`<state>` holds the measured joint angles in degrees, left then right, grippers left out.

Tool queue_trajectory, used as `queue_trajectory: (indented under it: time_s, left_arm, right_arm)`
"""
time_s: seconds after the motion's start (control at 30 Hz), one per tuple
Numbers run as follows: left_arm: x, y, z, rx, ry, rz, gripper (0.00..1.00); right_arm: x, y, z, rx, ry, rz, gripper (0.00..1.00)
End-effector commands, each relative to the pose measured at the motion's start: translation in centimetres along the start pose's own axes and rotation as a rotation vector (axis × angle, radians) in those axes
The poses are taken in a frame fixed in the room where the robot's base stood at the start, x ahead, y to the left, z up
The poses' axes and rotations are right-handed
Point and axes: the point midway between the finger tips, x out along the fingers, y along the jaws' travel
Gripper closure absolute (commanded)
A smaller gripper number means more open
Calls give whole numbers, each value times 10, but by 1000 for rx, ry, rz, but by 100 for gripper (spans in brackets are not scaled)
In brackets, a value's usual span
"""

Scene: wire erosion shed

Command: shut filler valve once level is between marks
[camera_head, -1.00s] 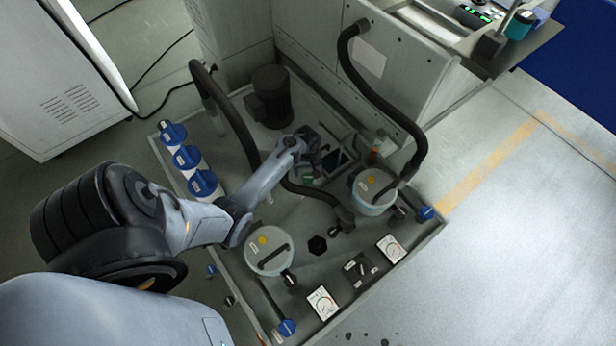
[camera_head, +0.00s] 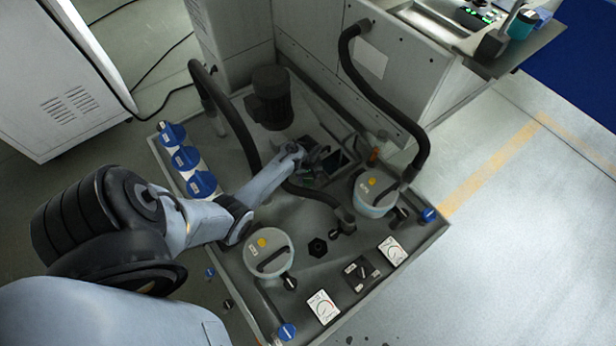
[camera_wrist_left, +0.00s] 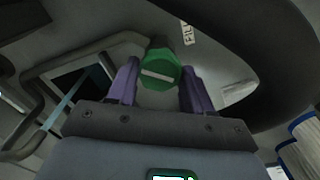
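The filler valve's green eight-sided knob (camera_wrist_left: 161,68) has a pale bar across its face, slightly tilted from level. It shows in the left wrist view beside a partly cut-off "FILL" label (camera_wrist_left: 188,33). My left gripper (camera_wrist_left: 160,78) has its two purple fingers apart, one on each side of the knob; I cannot tell whether they touch it. In the head view my left gripper (camera_head: 316,160) is low over the back of the tray and largely hides the knob. A dark framed opening (camera_wrist_left: 78,88) is left of the knob; level and marks cannot be read. My right gripper is not seen.
A dark motor (camera_head: 270,98) and a black hose (camera_head: 238,125) stand close behind my left arm. The floor at right is clear.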

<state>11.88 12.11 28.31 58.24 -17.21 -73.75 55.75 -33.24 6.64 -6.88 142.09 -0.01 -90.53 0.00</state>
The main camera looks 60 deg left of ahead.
Motion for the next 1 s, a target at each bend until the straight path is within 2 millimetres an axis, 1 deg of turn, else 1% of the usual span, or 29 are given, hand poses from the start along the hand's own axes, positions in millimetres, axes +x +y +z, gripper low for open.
queue_trajectory:
  time_s: [0.03,0.1,0.13,0.37,0.57,0.77,1.0]
  left_arm:
    - [0,0,0,0,0,-1,67]
    - [0,0,0,0,0,-1,78]
    - [0,0,0,0,0,-1,80]
    - [-1,0,0,20,0,-1,80]
    - [-3,-1,0,100,-1,-2,80]
    - [-4,0,0,249,-1,-2,80]
    - [-3,-1,0,472,-1,-2,80]
  right_arm:
    - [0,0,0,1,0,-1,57]
    - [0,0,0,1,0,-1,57]
    - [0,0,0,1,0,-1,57]
    - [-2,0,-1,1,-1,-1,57]
    - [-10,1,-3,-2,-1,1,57]
    - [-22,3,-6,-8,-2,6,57]
    - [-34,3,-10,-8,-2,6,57]
